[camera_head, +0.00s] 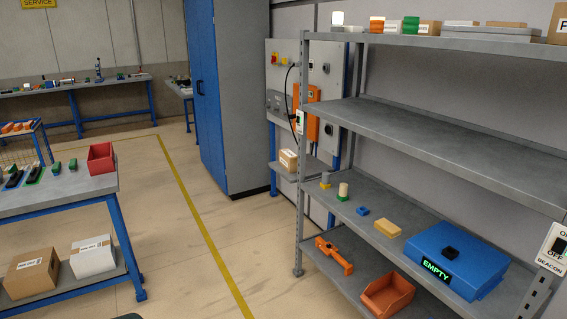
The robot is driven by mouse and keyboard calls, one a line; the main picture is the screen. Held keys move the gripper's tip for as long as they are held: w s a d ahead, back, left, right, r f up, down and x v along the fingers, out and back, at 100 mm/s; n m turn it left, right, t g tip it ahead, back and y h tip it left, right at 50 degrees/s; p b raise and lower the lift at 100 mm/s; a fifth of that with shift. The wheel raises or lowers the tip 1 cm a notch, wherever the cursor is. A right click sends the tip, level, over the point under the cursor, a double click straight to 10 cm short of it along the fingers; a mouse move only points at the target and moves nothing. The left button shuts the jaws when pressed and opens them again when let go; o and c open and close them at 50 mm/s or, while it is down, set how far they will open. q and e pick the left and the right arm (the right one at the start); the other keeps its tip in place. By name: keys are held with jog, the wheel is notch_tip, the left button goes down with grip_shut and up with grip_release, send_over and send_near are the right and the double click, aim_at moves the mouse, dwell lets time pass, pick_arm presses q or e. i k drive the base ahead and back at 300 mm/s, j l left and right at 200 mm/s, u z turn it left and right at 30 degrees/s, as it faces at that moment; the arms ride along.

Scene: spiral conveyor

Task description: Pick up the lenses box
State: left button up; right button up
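I cannot read "lenses" on any box. A brown cardboard box (31,273) with a white label and a white box (93,257) with a label sit side by side on the lower shelf of the left workbench. A small labelled carton (289,160) stands on a ledge beside the blue cabinet. On the rack's top shelf are a small labelled carton (428,27) and a brown box cut off at the right edge (558,24). Their label text is too small or cut off. Neither of my grippers is in view.
The grey rack (430,135) fills the right side. It holds a blue case marked EMPTY (456,262), an orange bin (387,294) and small blocks. A red bin (102,158) sits on the left workbench (70,190). The floor between them is clear, with a yellow line.

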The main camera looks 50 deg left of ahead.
aim_at(288, 158)
jog(key=j+u, duration=0.1)
jog(key=u, duration=0.25)
jog(key=i+u, duration=0.15)
jog(key=u, duration=0.2)
jog(key=i+j+u, duration=0.1)
jog(key=u, duration=0.2)
jog(key=i+u, duration=0.3)
jog(key=i, duration=0.15)
jog(key=i+u, duration=0.25)
jog(key=i, duration=0.2)
jog(key=i+l, duration=0.1)
jog(key=i, duration=0.4)
